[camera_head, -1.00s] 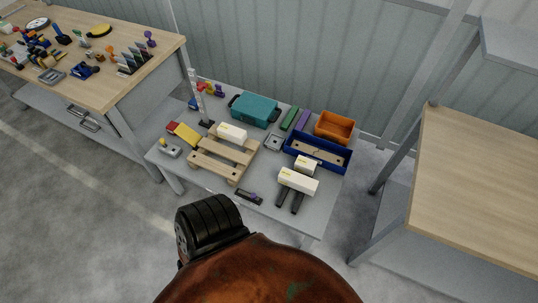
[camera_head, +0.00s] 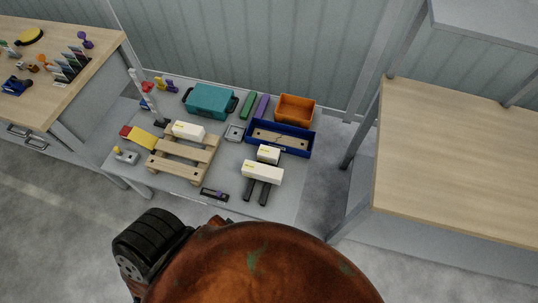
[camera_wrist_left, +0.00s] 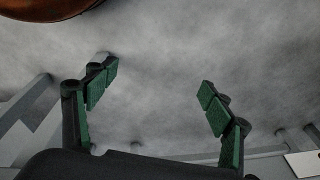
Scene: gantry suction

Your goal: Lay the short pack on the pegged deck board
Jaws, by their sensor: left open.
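Two cream-white packs stand at the right of the low grey table in the head view: a shorter one (camera_head: 268,153) behind and a longer one (camera_head: 262,172) in front, near two dark bars. A wooden slatted pallet (camera_head: 178,167) stands left of them, with another white pack (camera_head: 188,130) on its far part. Pegs are too small to make out, so I cannot tell which slat is the pegged board. My left gripper (camera_wrist_left: 158,78) is open and empty in the left wrist view, over grey floor. My right gripper is in neither view.
A blue tray (camera_head: 251,141) holding a wooden strip, an orange bin (camera_head: 296,109) and a teal case (camera_head: 209,101) stand behind. A yellow-and-red item (camera_head: 142,139) lies left of the pallet. Larger wooden-topped tables flank the low table. The pallet's near slats look bare.

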